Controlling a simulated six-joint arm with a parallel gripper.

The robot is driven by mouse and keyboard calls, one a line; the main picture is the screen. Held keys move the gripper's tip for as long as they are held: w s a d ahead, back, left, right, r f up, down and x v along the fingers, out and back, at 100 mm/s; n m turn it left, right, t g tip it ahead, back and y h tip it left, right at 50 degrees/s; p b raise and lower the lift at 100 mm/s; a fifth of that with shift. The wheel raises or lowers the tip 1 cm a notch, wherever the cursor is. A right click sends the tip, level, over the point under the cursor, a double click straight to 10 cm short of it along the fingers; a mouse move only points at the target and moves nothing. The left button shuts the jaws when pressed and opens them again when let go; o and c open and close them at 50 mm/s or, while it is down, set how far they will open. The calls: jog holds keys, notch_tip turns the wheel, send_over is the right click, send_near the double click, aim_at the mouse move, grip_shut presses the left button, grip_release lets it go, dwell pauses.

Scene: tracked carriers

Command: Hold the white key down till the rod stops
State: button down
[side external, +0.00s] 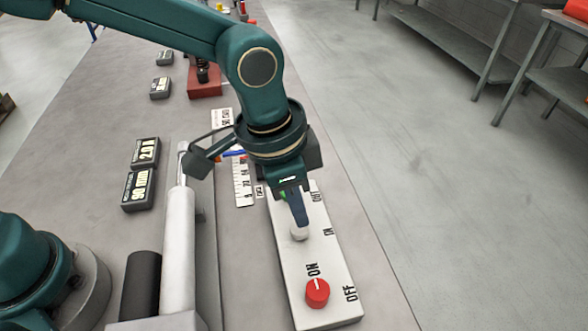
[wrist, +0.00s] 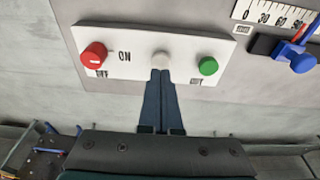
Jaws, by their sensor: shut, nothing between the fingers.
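The white key (side external: 299,234) sits in the middle of a white control panel (side external: 328,262), under my fingertips. It also shows in the wrist view (wrist: 161,60), between the red knob and the green key. My gripper (side external: 301,222) is shut and empty, pointing down, its tips at the white key. I cannot tell whether the key is pressed in. The rod (side external: 183,150) shows at the upper end of a pale cylinder (side external: 179,235), left of the panel. A scale (side external: 243,183) with numbers lies beside it, partly hidden by my arm.
A red knob (side external: 317,292) is near the panel's front end, by ON and OFF marks. A green key (wrist: 208,66) is on the white key's other side. Two dark displays (side external: 146,152) stand left of the cylinder. Bench surface farther left is clear.

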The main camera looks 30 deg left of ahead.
jog(key=shift+f, duration=0.1)
dwell(0.3)
jog(key=shift+f, duration=1.1)
dwell(2.4)
jog(key=shift+r, duration=2.2)
jog(key=shift+w+a, duration=0.1)
